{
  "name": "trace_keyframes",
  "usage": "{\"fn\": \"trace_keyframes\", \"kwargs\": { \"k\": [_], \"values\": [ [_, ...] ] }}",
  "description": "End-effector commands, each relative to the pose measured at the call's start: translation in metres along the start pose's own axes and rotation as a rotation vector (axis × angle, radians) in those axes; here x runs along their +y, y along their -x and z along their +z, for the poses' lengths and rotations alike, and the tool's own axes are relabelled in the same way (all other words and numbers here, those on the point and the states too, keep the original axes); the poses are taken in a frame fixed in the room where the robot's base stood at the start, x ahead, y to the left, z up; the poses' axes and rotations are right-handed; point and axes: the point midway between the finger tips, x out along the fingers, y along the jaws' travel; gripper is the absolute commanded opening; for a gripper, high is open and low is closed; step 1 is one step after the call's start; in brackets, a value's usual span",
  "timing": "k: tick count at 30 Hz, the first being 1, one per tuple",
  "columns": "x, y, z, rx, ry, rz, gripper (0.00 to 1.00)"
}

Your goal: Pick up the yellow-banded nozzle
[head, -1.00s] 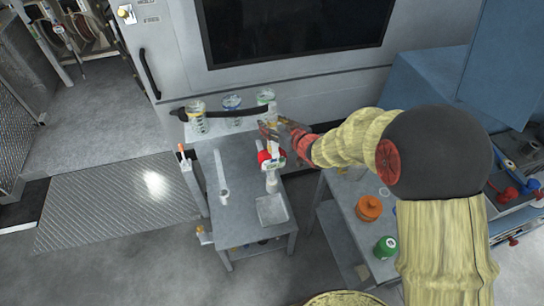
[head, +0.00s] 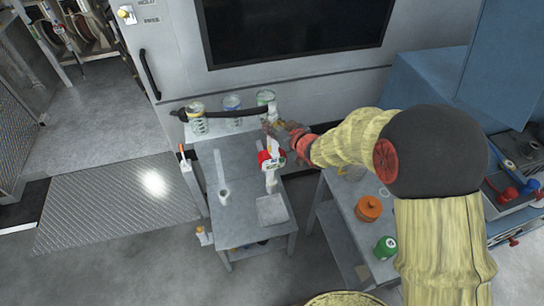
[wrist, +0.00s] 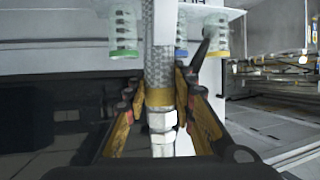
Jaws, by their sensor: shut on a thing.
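The yellow-banded nozzle shows in the wrist view as a braided hose-like body with a yellow band (wrist: 160,98) and bright metal hex fittings below it. My gripper (wrist: 160,84) has its fingers on both sides of it, shut on it around the band. In the head view my gripper (head: 275,128) is above the back right part of the small grey table, in front of the machine. The nozzle is too small and too covered by the fingers there to make out clearly.
A red-and-white item (head: 266,159) stands on the grey table (head: 238,220) just below my gripper. An orange pot (head: 369,208) and green container (head: 385,247) are on the right table.

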Motion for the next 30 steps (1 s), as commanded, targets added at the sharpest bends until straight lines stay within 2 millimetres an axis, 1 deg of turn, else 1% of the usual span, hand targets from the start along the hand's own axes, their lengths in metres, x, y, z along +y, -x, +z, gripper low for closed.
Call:
{"fn": "trace_keyframes", "kwargs": {
  "k": [1,4,22,23,30],
  "values": [
    [0.0001,0.0,0.0,0.0,0.0,0.0,0.05],
    [0.0001,0.0,0.0,0.0,0.0,0.0,0.0],
    [0.0002,0.0001,-0.0001,0.0,0.001,0.0,0.0],
    [0.0005,0.0001,-0.0027,0.004,0.001,0.001,0.0],
    [0.0005,0.0007,-0.0045,0.005,0.002,0.001,0.0]
  ]
}}
